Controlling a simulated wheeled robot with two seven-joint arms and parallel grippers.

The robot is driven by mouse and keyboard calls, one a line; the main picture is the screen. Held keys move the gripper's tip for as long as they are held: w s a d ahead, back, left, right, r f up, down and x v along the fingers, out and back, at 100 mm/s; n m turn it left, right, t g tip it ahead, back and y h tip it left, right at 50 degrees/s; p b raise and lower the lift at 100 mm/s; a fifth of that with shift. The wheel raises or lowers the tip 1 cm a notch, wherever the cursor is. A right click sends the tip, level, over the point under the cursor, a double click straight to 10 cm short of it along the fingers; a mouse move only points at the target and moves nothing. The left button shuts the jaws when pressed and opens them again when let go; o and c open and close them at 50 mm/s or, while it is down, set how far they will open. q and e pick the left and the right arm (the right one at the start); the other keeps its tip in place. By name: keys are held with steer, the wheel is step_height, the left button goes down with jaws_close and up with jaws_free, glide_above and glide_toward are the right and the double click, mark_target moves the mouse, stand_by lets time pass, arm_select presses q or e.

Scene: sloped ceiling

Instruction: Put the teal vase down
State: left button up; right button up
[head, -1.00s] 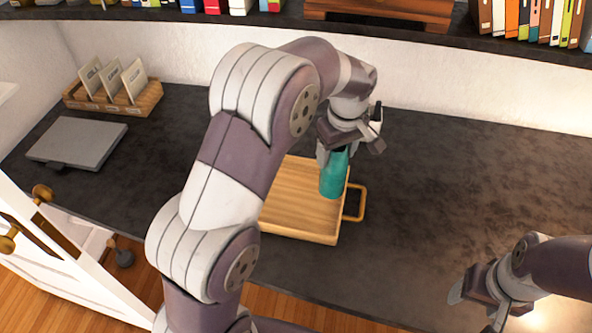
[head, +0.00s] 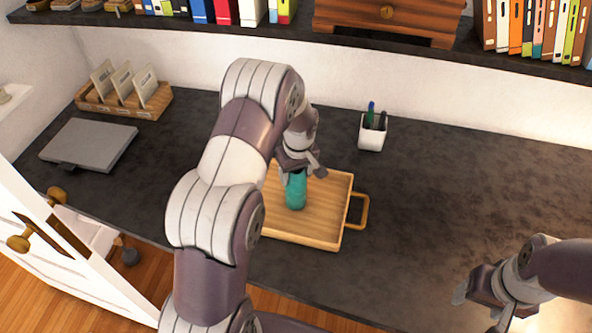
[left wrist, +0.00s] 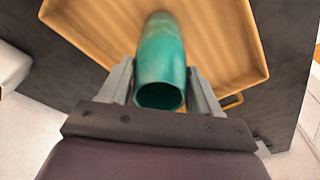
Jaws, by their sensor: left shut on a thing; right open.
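The teal vase (head: 296,191) is upright over the middle of a wooden tray (head: 335,200) on the dark counter. I cannot tell whether its base touches the tray floor. My left gripper (head: 297,170) is shut on the vase near its top. In the left wrist view the vase (left wrist: 162,62) sits between both fingers (left wrist: 160,92), its open mouth toward the camera, with the tray (left wrist: 225,40) behind it. My right gripper (head: 480,296) is open and empty at the lower right, away from the tray.
A white pen cup (head: 372,133) stands behind the tray to the right. A grey closed laptop-like slab (head: 90,144) and a wooden card holder (head: 125,100) are at the left. The counter right of the tray (head: 450,190) is clear.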

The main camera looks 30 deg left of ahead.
arm_select(q)
steer(key=shift+w+f, duration=0.1)
steer(key=shift+f, duration=0.05)
steer(key=o, duration=1.6)
steer(key=r, duration=0.4)
steer(key=s+d+r+b, duration=0.1)
steer(key=r, duration=0.7)
steer(key=shift+s+d, duration=0.2)
steer(key=shift+d, duration=0.05)
steer(key=s+d+m, duration=0.2)
steer(key=s+m, duration=0.1)
steer(key=s, duration=0.3)
steer(key=s+d+f+m, duration=0.1)
steer(key=s+d+m, duration=0.2)
steer(key=s, duration=0.3)
steer(key=s+d+f+m+h, duration=0.1)
steer(key=s+d+m, duration=0.1)
steer(key=s+m, duration=0.2)
steer(key=shift+s+d, duration=0.15)
steer(key=shift+s, duration=0.65)
steer(key=shift+s+d, duration=0.1)
steer(key=shift+s, duration=0.65)
